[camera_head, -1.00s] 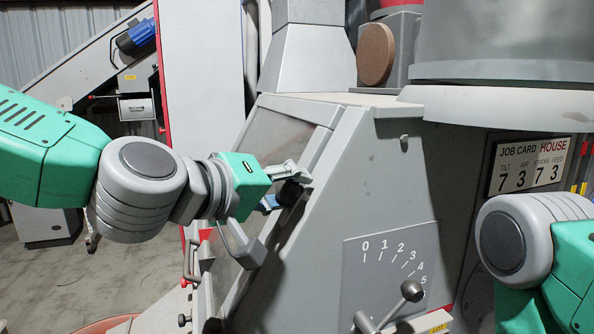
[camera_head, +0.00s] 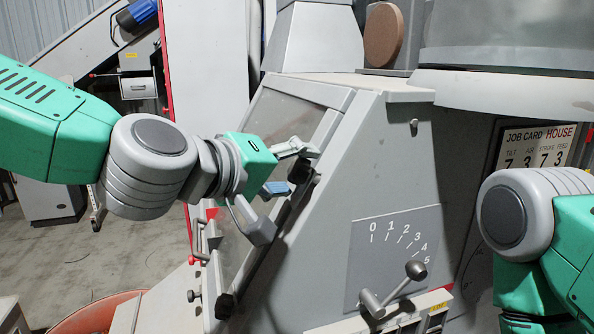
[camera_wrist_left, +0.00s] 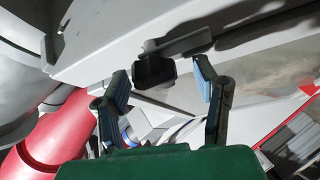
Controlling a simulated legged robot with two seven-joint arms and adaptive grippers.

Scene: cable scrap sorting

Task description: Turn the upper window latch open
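The upper window latch (camera_head: 301,172) is a dark knob on the right edge of the sloping window frame, partly hidden by my gripper. In the left wrist view the latch (camera_wrist_left: 154,72) is a dark block with a grey lever pointing right. My left gripper (camera_head: 288,190) is at the latch with its fingers spread. In the left wrist view the open gripper (camera_wrist_left: 161,84) has its blue-padded fingers on either side of the dark block, with gaps visible. I cannot tell whether either finger touches the lever. My right gripper is out of view.
A lower dark knob (camera_head: 225,306) sits on the same window frame. A numbered dial plate (camera_head: 362,260) with a ball-ended lever (camera_head: 414,271) is on the machine's side. A job card sign (camera_head: 536,148) hangs at the right. A reddish tub (camera_head: 95,312) stands at lower left.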

